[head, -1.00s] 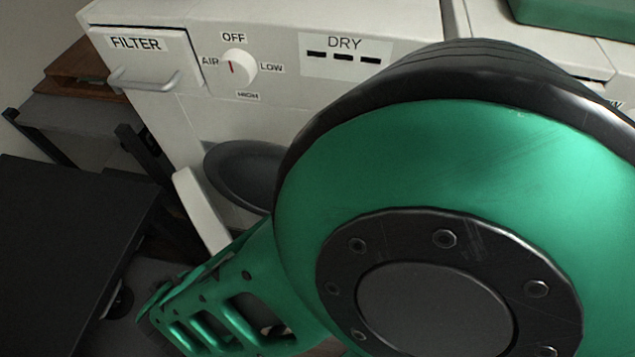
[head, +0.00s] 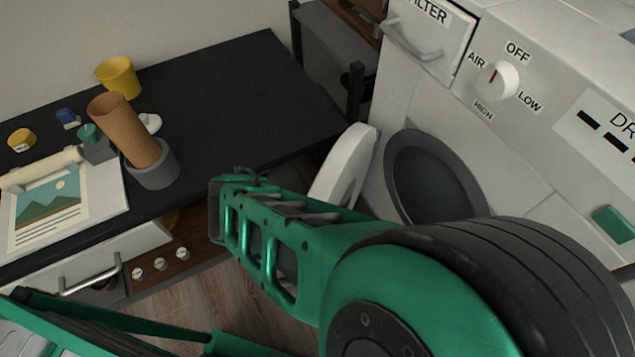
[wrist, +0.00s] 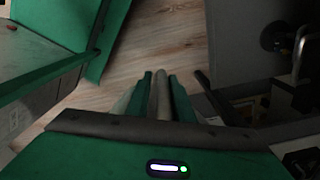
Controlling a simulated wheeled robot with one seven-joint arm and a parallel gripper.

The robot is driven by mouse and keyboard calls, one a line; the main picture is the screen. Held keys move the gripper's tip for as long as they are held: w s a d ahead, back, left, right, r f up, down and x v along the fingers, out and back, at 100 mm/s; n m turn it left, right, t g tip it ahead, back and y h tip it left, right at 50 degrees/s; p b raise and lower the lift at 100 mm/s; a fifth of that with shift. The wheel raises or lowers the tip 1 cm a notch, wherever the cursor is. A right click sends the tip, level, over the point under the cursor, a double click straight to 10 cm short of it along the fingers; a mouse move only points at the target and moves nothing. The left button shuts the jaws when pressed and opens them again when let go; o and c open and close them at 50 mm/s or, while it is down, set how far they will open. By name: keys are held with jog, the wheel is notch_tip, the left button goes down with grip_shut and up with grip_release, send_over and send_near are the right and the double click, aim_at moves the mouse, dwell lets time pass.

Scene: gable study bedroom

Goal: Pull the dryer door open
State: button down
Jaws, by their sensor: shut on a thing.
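The white dryer (head: 525,150) stands at the right in the head view. Its round white door (head: 345,170) is swung open to the left, away from the dark round opening (head: 435,180). My green arm hides the lower part of the door and also my fingers in this view. In the wrist view my gripper (wrist: 162,95) points away over the floor, its fingers closed about a pale grey bar. This looks like the door's handle, but the rest of the door is hard to make out there.
A black desk (head: 225,95) at the left holds a brown cylinder in a grey cup (head: 153,170), a yellow cup (head: 118,77) and a picture sheet (head: 60,205). Its drawer handle (head: 92,277) juts out. Wooden floor (head: 235,300) lies free between desk and dryer.

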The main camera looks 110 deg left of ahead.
jog(key=c, duration=1.7)
grip_release()
jog(key=shift+w+a+r, duration=0.1)
jog(key=shift+w+a, duration=0.15)
jog(key=shift+a, duration=0.3)
jog(key=shift+s+d, duration=0.1)
jog(key=shift+d, duration=0.05)
jog(key=shift+s+d, duration=0.15)
jog(key=shift+d, duration=0.05)
